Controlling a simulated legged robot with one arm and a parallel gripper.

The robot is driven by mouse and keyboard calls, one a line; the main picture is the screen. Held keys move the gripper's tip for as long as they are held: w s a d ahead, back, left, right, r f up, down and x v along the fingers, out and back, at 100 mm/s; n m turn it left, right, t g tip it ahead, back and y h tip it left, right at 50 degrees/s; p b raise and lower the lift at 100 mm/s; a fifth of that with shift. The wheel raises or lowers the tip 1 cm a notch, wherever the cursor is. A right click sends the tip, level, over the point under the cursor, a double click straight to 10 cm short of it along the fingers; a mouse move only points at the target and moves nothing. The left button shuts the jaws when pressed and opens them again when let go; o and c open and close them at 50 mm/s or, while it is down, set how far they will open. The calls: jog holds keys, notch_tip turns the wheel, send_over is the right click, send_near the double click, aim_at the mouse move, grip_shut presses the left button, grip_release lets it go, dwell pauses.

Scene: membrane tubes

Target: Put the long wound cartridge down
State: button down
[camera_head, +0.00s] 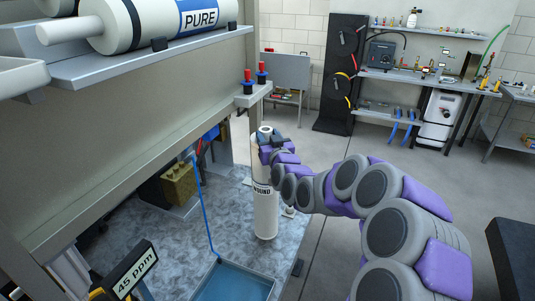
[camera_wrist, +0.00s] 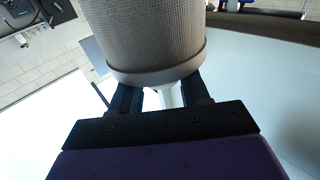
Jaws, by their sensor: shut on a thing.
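The long wound cartridge (camera_head: 265,208) is a tall white cylinder with the dark word "WOUND" on its side. It stands about upright over the right part of the grey mottled bench top in the head view. Whether its lower end touches the bench I cannot tell. My gripper (camera_head: 268,146) is at its upper end and is shut on it. In the wrist view the cartridge's textured body and end rim (camera_wrist: 155,75) fill the top middle, and the dark fingers of my gripper (camera_wrist: 165,98) reach up to it, their tips partly hidden behind it.
A blue-floored tray (camera_head: 232,284) lies on the bench (camera_head: 188,262) left of the cartridge's foot. A black "45 ppm" meter (camera_head: 135,272) is at the front left. A shelf above holds a large "PURE" cylinder (camera_head: 125,20).

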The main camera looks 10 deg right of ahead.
notch_tip(320, 180, down, 4)
jog(key=shift+s+a+r, duration=0.1)
jog(key=shift+r, duration=0.15)
jog(key=c, duration=0.5)
grip_release()
jog(key=shift+f, duration=0.1)
jog(key=shift+c, duration=0.2)
jog(key=s+b, duration=0.3)
jog(key=s, duration=0.9)
jog(key=shift+d+f, duration=0.3)
jog(key=shift+d, duration=0.1)
